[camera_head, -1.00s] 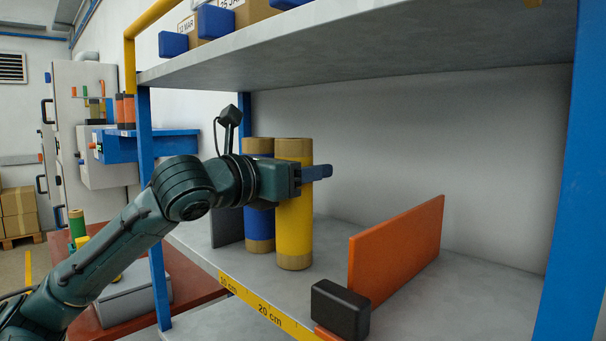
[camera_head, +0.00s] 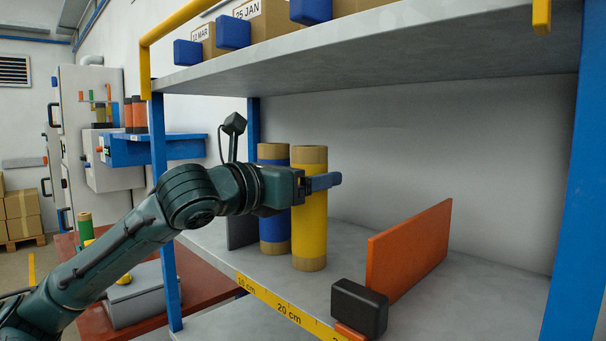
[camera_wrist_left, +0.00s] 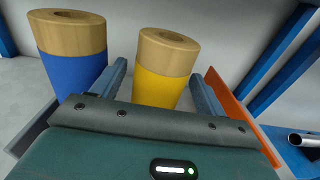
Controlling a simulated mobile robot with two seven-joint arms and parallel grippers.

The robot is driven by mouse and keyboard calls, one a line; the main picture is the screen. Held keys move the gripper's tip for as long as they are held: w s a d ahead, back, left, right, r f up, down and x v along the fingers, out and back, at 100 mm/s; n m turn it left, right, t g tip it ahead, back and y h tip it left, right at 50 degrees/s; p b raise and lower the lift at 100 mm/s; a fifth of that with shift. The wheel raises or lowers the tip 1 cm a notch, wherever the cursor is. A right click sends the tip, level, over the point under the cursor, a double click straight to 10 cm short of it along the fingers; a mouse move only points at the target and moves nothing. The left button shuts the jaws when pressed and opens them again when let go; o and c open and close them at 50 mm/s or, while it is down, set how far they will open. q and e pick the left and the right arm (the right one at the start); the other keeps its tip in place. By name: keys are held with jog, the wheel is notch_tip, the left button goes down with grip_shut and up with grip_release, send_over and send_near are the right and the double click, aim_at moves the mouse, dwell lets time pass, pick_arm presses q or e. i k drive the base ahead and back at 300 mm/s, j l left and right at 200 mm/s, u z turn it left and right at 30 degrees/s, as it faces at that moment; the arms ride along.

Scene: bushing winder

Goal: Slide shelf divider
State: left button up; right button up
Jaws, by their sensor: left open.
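An orange shelf divider (camera_head: 408,250) stands upright on the grey shelf, with a black block-shaped handle (camera_head: 359,307) at its front end. A yellow cylinder (camera_head: 310,215) with tan ends stands to its left, and a blue cylinder (camera_head: 273,230) stands beside the yellow one. My left gripper (camera_head: 322,182) is at the yellow cylinder's upper part. In the left wrist view my open fingers (camera_wrist_left: 160,92) lie on either side of the yellow cylinder (camera_wrist_left: 160,88); contact cannot be told. The divider (camera_wrist_left: 235,105) shows beyond the right finger. My right gripper is not seen.
A yellow scale strip (camera_head: 280,304) runs along the shelf's front edge. A dark grey divider (camera_head: 242,228) stands left of the blue cylinder. The upper shelf (camera_head: 400,45) hangs above my arm, and blue posts (camera_head: 570,200) bound the shelf. Shelf space between yellow cylinder and orange divider is clear.

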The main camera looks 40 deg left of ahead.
aim_at(398, 258)
jog(key=k+j, duration=0.15)
jog(key=k, duration=0.7)
